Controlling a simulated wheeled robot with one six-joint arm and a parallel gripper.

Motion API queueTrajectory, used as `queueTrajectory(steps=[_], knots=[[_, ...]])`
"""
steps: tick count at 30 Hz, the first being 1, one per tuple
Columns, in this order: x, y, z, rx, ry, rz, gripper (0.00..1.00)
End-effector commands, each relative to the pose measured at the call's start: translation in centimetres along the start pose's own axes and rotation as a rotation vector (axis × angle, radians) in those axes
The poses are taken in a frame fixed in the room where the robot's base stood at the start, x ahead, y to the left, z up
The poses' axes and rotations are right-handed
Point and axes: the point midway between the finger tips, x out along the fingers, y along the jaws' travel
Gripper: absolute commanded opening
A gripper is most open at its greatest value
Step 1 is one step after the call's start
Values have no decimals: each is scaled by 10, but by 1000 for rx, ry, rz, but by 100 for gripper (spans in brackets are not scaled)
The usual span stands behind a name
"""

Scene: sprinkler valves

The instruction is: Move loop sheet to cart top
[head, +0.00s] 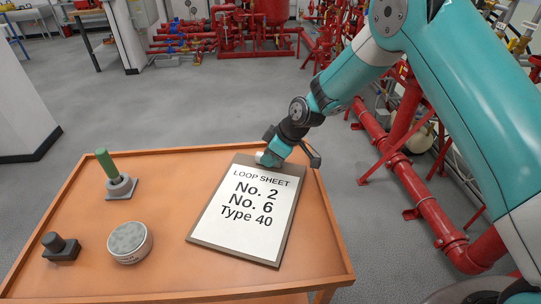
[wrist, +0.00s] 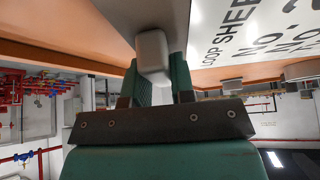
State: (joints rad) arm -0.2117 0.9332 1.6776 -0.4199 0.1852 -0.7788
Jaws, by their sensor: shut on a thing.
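The loop sheet (head: 245,212) is a white page on a dark clipboard, reading "No. 2, No. 6, Type 40". It is at the right part of the orange cart top (head: 175,190), and I cannot tell whether it rests flat on it. My gripper (head: 270,158) is at the clipboard's far edge. In the wrist view my gripper (wrist: 155,85) is shut on a pale block-like part at the clipboard's edge, with the green fingers on either side. The sheet's lettering (wrist: 255,35) shows at the upper right there.
On the cart's left stand a green-handled thing on a grey base (head: 117,180), a round grey-topped tin (head: 130,242) and a dark knobbed block (head: 60,247). The cart's middle is clear. Red pipework (head: 420,190) stands on the floor at the right.

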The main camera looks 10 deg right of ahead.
Motion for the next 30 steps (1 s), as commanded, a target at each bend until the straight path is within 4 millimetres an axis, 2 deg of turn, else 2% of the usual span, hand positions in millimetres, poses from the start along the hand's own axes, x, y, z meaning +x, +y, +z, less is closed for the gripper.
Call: queueTrajectory(steps=[10,11,12,14,24,26,30], knots=[[4,0,2,-1,2,1,0],[4,0,2,-1,1,1,28],[4,0,2,-1,1,1,37],[4,0,2,-1,1,1,49],[-1,1,1,-1,1,2,49],[-8,1,1,-1,2,3,49],[-34,1,1,-1,4,5,49]])
